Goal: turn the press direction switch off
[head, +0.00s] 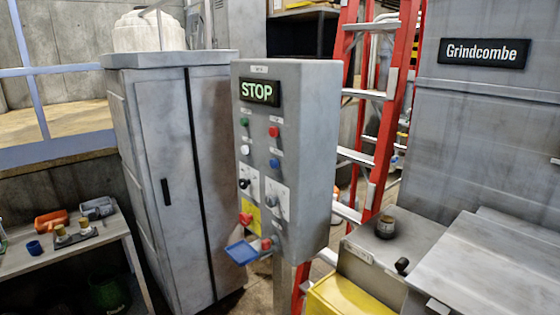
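A grey control box (318,160) stands on a post in the middle of the head view. Its front has a lit green STOP display (260,92). Below are green, red, white and blue buttons. Lower down are two switches on white plates: a black-knobbed switch (244,183) on the left and a grey-knobbed switch (271,201) on the right. The labels are too small to read, so I cannot tell which is the press direction switch or how it is set. My gripper is not in view.
A red button (246,218) on yellow and a blue plate (243,252) sit low on the box. A grey cabinet (160,150) stands behind left, a red ladder (381,150) behind right. The grey Grindcombe machine (460,130) is at right, a small table (65,260) at left.

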